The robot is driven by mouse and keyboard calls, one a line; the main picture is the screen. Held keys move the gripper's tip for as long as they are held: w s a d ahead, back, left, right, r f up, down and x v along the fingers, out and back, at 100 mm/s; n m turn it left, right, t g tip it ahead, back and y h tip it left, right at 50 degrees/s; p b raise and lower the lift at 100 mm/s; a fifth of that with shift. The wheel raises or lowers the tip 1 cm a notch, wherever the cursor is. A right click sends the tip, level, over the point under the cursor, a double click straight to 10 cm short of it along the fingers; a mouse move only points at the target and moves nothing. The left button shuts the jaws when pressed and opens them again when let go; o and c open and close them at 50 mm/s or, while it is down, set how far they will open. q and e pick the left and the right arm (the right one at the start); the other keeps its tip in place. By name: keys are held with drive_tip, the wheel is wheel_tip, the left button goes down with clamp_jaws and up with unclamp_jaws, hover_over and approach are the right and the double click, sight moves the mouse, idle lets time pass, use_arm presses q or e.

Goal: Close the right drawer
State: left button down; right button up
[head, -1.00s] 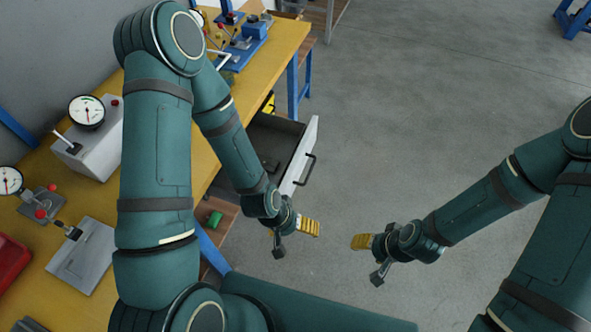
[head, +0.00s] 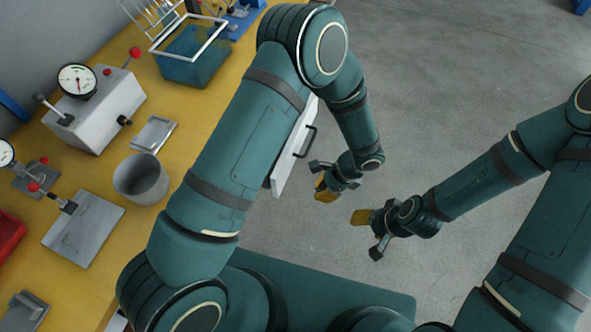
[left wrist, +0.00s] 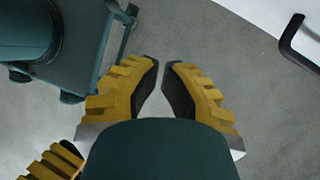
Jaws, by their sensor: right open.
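The drawer's white front (head: 291,160) stands out from the bench in the head view, with a black bar handle (head: 305,142). My left upper arm hides the drawer's box and part of its front. In the left wrist view the handle (left wrist: 290,35) is at the top right. My left gripper (head: 323,190) is over the floor to the right of the handle, apart from it. Its yellow fingers (left wrist: 160,68) hold nothing, and a narrow gap shows between their tips. My right gripper (head: 362,232) is open and empty, lower right of the left one.
The yellow bench (head: 103,175) runs along the left. On it are a grey gauge box (head: 100,110), a grey cup (head: 141,180), a small metal tray (head: 153,134), a teal bin (head: 192,60) and a red tray (head: 8,235). The floor (head: 480,90) at right is clear.

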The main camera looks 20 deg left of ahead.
use_arm(q)
drive_tip(key=w+d+r+m+t+y, duration=0.2)
drive_tip(key=w+r+m+t+y, duration=0.15)
drive_tip(key=w, duration=0.25)
drive_tip(key=b, duration=0.2)
approach(287, 171)
drive_tip(key=shift+n+g+y, duration=0.25)
drive_tip(key=a+f, duration=0.2)
drive_tip(key=f, duration=0.1)
drive_tip(key=w+a+f, duration=0.1)
drive_tip(key=f, duration=0.1)
drive_tip(key=shift+f, duration=0.2)
drive_tip(key=shift+a, duration=0.55)
use_arm(e)
drive_tip(key=shift+w+f, duration=0.2)
drive_tip(key=shift+f, duration=1.2)
use_arm(q)
drive_tip(key=shift+a, duration=0.1)
